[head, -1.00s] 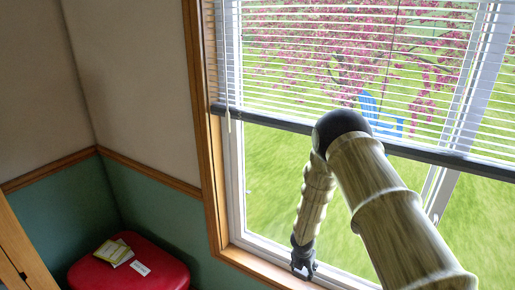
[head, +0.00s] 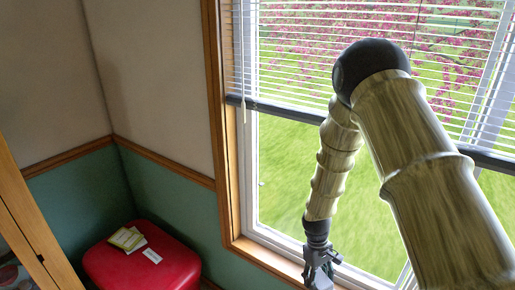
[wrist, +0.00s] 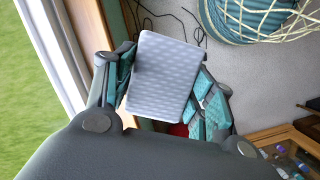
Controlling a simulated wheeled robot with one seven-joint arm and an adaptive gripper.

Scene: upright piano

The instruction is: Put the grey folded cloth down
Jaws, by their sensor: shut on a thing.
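The grey folded cloth (wrist: 165,76) is a pale, flat rectangle with a faint pattern in the wrist view. My gripper (wrist: 168,92) has its teal-padded fingers on either side of the cloth and is shut on it. In the head view my gripper (head: 318,272) hangs low in front of the window sill, near the bottom edge.
A red stool (head: 170,268) in the corner carries a yellow booklet (head: 127,238) and a white card (head: 152,256). The window (head: 285,200) is close to my arm. The wrist view shows a teal netted round thing (wrist: 250,18), dark cords and wooden furniture (wrist: 285,145).

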